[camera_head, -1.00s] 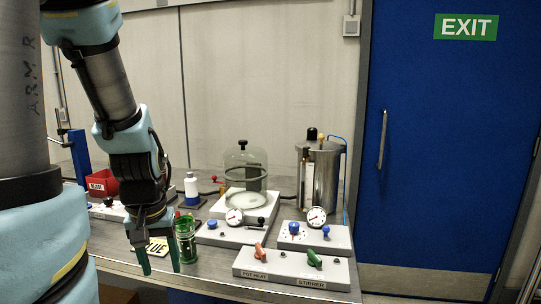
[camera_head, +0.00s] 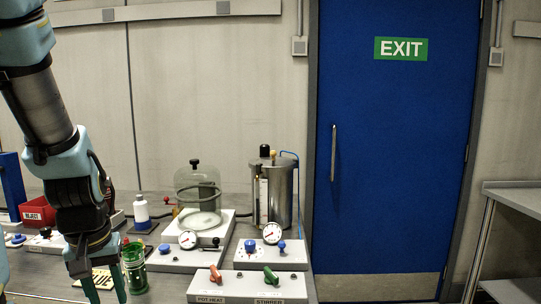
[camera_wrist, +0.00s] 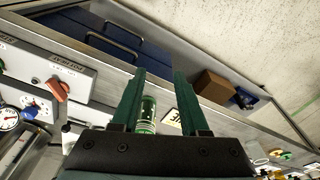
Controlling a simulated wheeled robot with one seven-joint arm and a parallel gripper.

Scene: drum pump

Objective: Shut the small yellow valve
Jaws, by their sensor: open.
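I cannot pick out the small yellow valve for certain. A small yellowish part (camera_head: 177,211) shows left of the glass bell jar (camera_head: 197,192), near a red knob (camera_head: 166,199), too small to make out. My gripper (camera_head: 105,284) hangs open, fingers down, at the front left of the bench. In the wrist view its two green fingers (camera_wrist: 160,80) are apart. A green jar (camera_head: 134,268) stands just right of the fingers and shows between them in the wrist view (camera_wrist: 147,112).
A grey box with a red switch (camera_head: 215,274) and a green switch (camera_head: 270,275) stands at the front. Behind are gauge panels (camera_head: 262,252) and a steel pot (camera_head: 277,192). A white bottle (camera_head: 141,211) and red bin (camera_head: 37,212) stand at left.

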